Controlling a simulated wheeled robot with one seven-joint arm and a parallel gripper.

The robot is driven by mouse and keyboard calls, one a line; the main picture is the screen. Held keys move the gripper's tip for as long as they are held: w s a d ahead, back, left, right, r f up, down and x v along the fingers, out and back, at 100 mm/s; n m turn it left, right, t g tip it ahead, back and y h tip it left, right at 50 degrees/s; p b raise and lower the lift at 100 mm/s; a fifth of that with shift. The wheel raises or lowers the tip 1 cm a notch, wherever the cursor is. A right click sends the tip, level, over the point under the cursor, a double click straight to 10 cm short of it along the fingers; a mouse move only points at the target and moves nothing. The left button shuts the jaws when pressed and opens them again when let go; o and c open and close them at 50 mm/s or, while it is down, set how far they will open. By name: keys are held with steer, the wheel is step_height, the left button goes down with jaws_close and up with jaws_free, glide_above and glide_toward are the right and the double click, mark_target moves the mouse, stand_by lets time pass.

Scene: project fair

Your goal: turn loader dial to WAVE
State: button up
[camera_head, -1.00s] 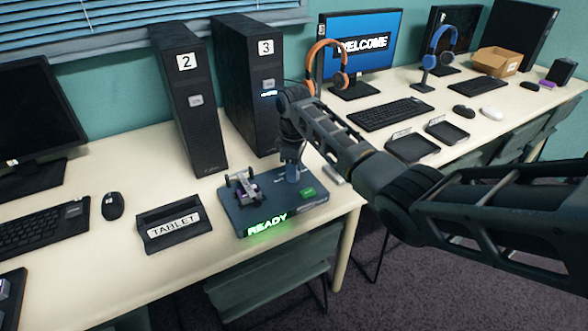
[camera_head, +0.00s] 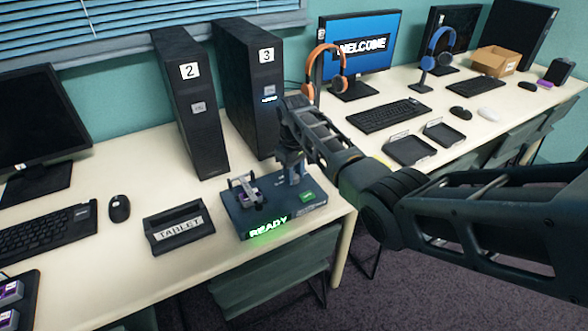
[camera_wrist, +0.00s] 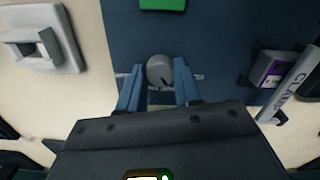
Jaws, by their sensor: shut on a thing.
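The loader (camera_head: 262,217) is a dark blue box near the table's front edge, with a lit green READY sign on its front. Its dial (camera_wrist: 160,70) is a round grey knob with a dark mark toward its lower right in the wrist view. My gripper (camera_wrist: 158,88) is shut on the dial, one blue finger on each side. In the head view my gripper (camera_head: 292,172) reaches down onto the loader's back right part and hides the dial. I cannot read any WAVE label. A green button (camera_wrist: 162,4) is on the loader's top.
A clamp-like holder with a purple-marked piece (camera_head: 249,192) stands on the loader's left. A TABLET stand (camera_head: 180,230) is left of it. Black towers 2 (camera_head: 192,110) and 3 (camera_head: 254,90) stand behind. A white bracket (camera_wrist: 40,40) is beside the loader in the wrist view.

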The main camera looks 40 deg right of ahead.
steer(key=shift+m+p, duration=0.35)
steer(key=shift+m, duration=0.85)
steer(key=o, duration=1)
steer(key=shift+o, duration=0.2)
steer(key=shift+r, duration=0.15)
step_height(320, 180, up, 8)
steer(key=shift+f, duration=0.2)
